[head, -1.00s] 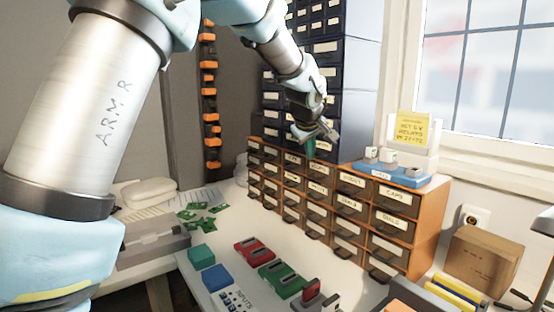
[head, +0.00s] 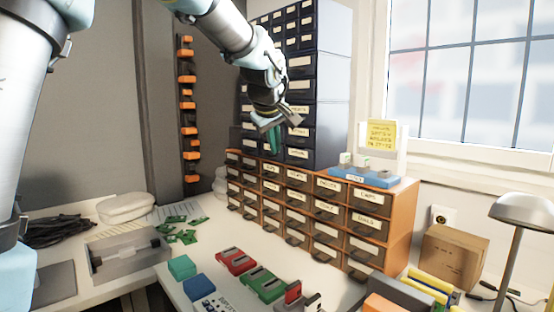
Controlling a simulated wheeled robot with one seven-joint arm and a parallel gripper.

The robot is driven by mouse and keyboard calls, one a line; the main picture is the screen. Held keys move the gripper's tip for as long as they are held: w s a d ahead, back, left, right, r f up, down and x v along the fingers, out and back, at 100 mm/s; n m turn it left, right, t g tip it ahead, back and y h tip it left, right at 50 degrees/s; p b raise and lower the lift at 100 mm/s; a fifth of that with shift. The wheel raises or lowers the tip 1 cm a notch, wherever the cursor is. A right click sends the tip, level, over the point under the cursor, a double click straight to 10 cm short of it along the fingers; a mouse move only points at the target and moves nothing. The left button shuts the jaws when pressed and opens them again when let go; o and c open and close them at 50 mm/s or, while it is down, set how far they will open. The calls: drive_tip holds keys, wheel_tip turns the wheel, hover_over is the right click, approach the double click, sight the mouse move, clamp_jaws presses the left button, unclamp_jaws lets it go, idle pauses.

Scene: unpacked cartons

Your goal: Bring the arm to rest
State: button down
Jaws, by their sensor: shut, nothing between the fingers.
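My gripper (head: 277,135) hangs in the air at the end of my arm, in front of the dark drawer tower (head: 317,100) and just above the top of the orange drawer cabinet (head: 402,215). Its fingers point downward and are shut, with nothing seen held. A dark green shape shows at the fingertips. My arm reaches in from the top left, and its upper link fills the left edge of the head view.
A lamp (head: 522,212) and a cardboard box (head: 453,258) stand at right. Orange clips (head: 188,105) hang on the back wall.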

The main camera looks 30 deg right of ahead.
drive_tip(key=shift+v, duration=0.8)
drive_tip(key=w+a+f+g+y+p, duration=0.15)
drive_tip(key=a+f, duration=0.35)
drive_tip(key=a, duration=0.7)
drive_tip(key=w+a+f+y+p, duration=0.1)
drive_tip(key=w+a+f+y, duration=0.1)
drive_tip(key=a+f, duration=0.65)
drive_tip(key=s+a+f+g, duration=0.1)
drive_tip(key=s+a+f, duration=0.1)
drive_tip(key=s+a, duration=0.2)
drive_tip(key=s+a+f+m+g+y+p, duration=0.1)
drive_tip(key=s+a, duration=0.3)
drive_tip(key=a, duration=0.7)
drive_tip(key=s+a+f+g+p, duration=0.1)
drive_tip(key=s+a+f, duration=0.2)
drive_tip(key=a, duration=0.4)
drive_tip(key=shift+s+a+f+m, duration=0.2)
drive_tip(key=shift+s+a+m, duration=0.2)
drive_tip(key=shift+s, duration=0.3)
